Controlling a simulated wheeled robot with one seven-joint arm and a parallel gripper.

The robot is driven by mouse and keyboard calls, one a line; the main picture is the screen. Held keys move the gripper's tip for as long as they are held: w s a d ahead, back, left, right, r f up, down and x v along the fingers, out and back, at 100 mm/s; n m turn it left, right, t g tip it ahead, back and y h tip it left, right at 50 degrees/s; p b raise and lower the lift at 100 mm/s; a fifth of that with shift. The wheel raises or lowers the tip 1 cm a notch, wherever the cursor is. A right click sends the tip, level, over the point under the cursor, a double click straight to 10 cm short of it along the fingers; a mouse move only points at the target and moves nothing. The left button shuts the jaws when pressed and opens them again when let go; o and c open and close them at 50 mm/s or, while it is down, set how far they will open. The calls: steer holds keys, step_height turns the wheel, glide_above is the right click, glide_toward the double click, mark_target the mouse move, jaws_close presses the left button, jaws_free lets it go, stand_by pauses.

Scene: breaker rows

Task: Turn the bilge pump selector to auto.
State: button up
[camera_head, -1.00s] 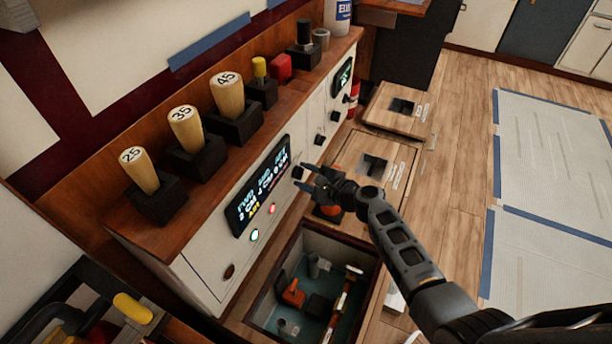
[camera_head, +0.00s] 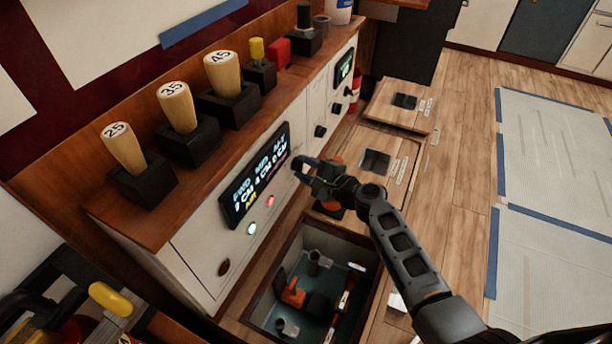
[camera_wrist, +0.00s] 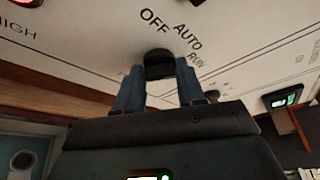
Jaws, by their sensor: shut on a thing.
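The bilge pump selector is a small black knob (camera_wrist: 158,58) on the cream panel, with OFF, AUTO and RUN printed around it in the wrist view. My gripper (camera_wrist: 158,82) is shut on this knob, with one blue finger on each side of it. I cannot tell which label the knob points to. In the head view, my gripper (camera_head: 299,166) is against the panel front, right of the lit display (camera_head: 255,175), and hides the knob.
Several numbered wooden levers (camera_head: 178,107) stand on the ledge above the panel. An open bilge hatch (camera_head: 283,240) lies in the floor below, near my arm. More black knobs (camera_head: 320,131) sit farther right on the panel.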

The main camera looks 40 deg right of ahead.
steer(key=n+b, duration=0.1)
steer(key=b, duration=0.3)
steer(key=n+t+b, duration=0.1)
steer(key=n+b, duration=0.1)
steer(key=b, duration=0.3)
steer(key=f+n+t+b, duration=0.1)
steer(key=n+b, duration=0.1)
steer(key=b, duration=0.2)
steer(key=shift+s+a+h, duration=0.1)
steer(key=shift+h, duration=0.3)
steer(key=shift+r+n+b, duration=0.1)
steer(key=shift+n+b, duration=0.2)
steer(key=shift+b, duration=0.15)
steer(key=o, duration=1)
steer(key=shift+o, duration=0.2)
steer(key=shift+s, duration=0.1)
steer(key=s, duration=0.7)
steer(key=shift+s, duration=0.3)
